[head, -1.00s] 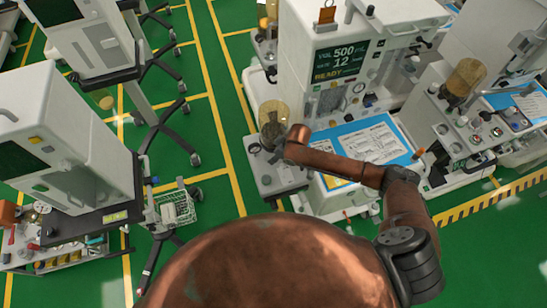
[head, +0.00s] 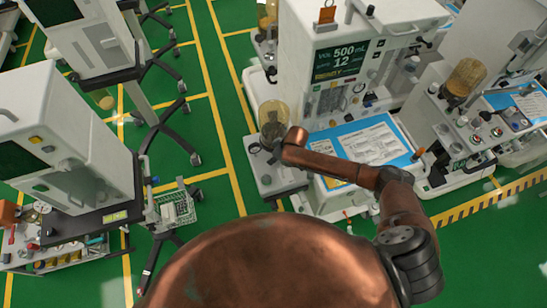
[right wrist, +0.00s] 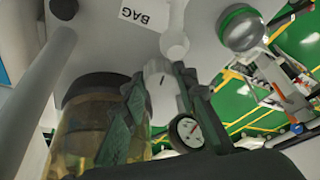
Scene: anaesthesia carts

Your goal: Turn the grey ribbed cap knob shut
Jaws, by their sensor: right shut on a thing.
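The pale grey cap knob (right wrist: 160,76), with a dark line on its face, is in the upper middle of the right wrist view. My right gripper (right wrist: 166,88) has its two dark fingers on either side of the knob and is shut on it. In the head view my right gripper (head: 276,146) is small and mostly hidden by my wrist, beside the amber canister on the machine's left side. The knob cannot be made out there. My left gripper is not in view.
An amber canister (right wrist: 75,130) stands close to the fingers. A round gauge (right wrist: 186,131) sits just below them, and a green-ringed ball knob (right wrist: 240,28) is at upper right. The machine (head: 345,100) has a lit screen and papers on a blue worktop.

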